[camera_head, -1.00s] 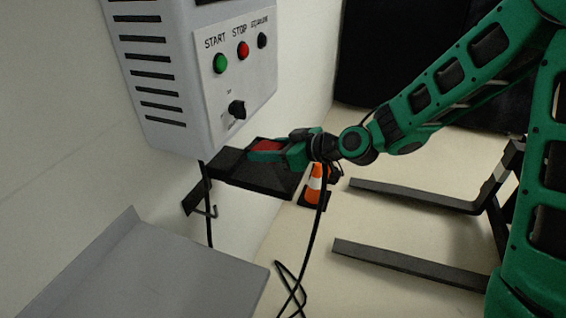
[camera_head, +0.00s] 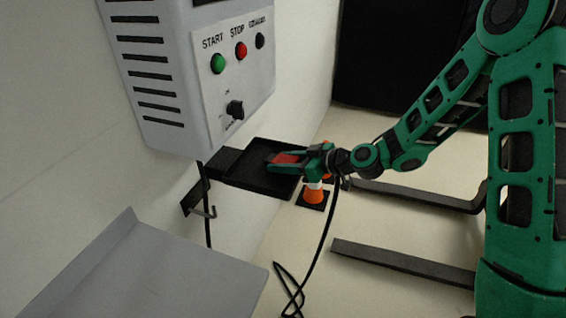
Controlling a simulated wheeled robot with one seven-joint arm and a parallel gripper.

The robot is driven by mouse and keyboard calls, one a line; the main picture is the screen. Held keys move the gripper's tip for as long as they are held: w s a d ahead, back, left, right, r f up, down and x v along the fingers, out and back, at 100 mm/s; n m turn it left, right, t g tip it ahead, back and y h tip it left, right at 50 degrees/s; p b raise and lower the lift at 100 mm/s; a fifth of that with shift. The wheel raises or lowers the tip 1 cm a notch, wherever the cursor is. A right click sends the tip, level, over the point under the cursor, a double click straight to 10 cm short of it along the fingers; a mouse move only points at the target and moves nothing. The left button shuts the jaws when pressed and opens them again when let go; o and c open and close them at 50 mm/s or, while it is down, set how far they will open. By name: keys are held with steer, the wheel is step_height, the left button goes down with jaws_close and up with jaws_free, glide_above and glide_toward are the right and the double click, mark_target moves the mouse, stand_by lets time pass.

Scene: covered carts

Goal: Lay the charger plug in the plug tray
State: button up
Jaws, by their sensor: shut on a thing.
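My gripper (camera_head: 278,162) reaches in from the right with its green fingers over the black plug tray (camera_head: 238,178). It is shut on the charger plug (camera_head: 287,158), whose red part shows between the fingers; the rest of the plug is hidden. A black cable (camera_head: 325,225) hangs from beside the gripper to the floor. The tray is shallow, with a raised rim, and sits below the grey charger box. The fingers cover its right part. I cannot tell whether the plug touches the tray floor.
The charger box (camera_head: 235,70) with its buttons and knob hangs above and left of the tray. A hook (camera_head: 205,211) is below the tray's left side. A grey panel (camera_head: 150,275) fills the lower left. A traffic cone (camera_head: 314,193) and dark forks (camera_head: 400,262) stand to the right.

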steer(key=o, duration=1.4)
steer(key=shift+f, duration=0.1)
steer(key=shift+d, duration=0.1)
steer(key=v, duration=1)
steer(key=shift+d+r, duration=0.25)
steer(key=shift+r, duration=0.2)
